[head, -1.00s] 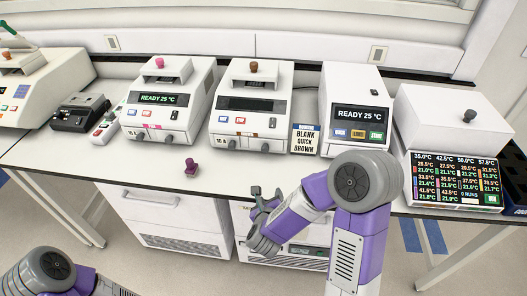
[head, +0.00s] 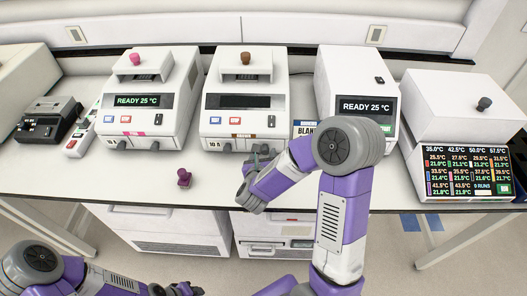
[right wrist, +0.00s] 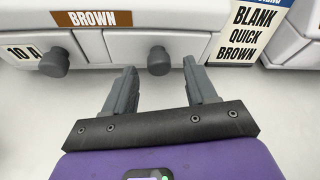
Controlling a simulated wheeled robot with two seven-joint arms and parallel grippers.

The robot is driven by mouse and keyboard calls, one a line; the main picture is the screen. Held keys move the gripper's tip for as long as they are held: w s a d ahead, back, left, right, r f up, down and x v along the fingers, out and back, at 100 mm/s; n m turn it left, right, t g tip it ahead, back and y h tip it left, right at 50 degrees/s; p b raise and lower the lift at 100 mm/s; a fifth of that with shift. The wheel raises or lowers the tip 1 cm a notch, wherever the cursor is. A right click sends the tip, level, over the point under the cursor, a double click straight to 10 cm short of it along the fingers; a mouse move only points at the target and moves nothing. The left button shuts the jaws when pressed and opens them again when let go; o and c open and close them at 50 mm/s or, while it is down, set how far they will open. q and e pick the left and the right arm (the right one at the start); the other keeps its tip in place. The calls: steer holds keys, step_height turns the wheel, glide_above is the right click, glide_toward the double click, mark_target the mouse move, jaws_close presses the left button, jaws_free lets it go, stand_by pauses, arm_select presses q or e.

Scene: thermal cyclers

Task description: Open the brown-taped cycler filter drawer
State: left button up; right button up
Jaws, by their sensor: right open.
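The brown-taped cycler (head: 243,100) is a white unit with a brown knob on top and a dark display. In the right wrist view its front carries a brown label (right wrist: 85,18) above two small drawers with dark round knobs. The left drawer knob (right wrist: 53,61) is beside a "10 A" label; the right drawer knob (right wrist: 159,61) has no label visible near it. Both drawers look closed. My right gripper (right wrist: 160,88) is open and empty, its fingers pointing at the right drawer, just short of its knob. My left gripper (head: 184,290) is at the bottom edge, its jaws unclear.
The pink-taped cycler (head: 150,95) stands to the left and another cycler (head: 357,75) to the right. A sign reading "BLANK QUICK BROWN" (right wrist: 250,30) stands close to the right of the drawers. A small purple knobbed object (head: 184,177) lies on the bench (head: 110,175).

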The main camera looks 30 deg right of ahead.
steer(key=shift+x, duration=1.15)
jaws_close()
steer(key=shift+a, duration=0.1)
